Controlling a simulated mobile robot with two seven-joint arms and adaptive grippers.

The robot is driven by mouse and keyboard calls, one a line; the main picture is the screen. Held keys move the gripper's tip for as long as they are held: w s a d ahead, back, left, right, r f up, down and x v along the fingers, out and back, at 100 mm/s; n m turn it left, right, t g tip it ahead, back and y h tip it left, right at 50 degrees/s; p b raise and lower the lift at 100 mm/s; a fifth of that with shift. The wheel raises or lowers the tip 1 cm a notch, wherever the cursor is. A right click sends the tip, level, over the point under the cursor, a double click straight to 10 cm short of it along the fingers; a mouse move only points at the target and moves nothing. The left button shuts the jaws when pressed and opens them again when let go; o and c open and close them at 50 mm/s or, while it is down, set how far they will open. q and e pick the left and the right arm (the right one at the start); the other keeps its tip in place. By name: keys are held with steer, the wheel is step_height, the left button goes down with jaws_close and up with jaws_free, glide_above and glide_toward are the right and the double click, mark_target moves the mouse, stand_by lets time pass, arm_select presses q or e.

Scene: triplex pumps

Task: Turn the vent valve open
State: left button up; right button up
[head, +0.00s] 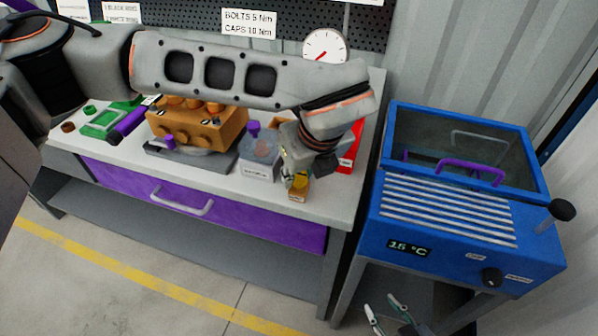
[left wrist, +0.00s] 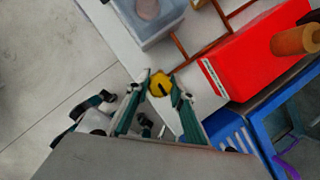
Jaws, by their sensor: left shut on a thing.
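The vent valve has a yellow knob (head: 300,181) on a small orange-brown block (head: 298,194) at the front right of the bench. In the left wrist view the round yellow knob (left wrist: 160,84) with a dark slot mark sits between my fingertips. My left gripper (head: 293,180) reaches down from above and is shut on this knob; its fingers partly hide it in the head view.
A clear container (head: 260,158) stands just left of the valve, and a red box (head: 350,150) behind it to the right. An orange pump block (head: 198,128) sits further left. A blue heater (head: 450,215) showing 15 °C stands right of the bench (head: 228,189).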

steer(key=shift+w+r, duration=0.15)
steer(key=shift+r, duration=0.05)
stand_by(0.4)
arm_select(q)
steer(key=o, duration=1.1)
arm_select(e)
steer(key=shift+w+r, duration=0.15)
steer(key=shift+w, duration=0.15)
arm_select(q)
steer(key=shift+r, duration=0.25)
steer(key=v, duration=1.1)
steer(key=shift+r, duration=0.25)
arm_select(e)
steer(key=shift+s, duration=0.25)
arm_select(q)
steer(key=shift+s+d, duration=0.1)
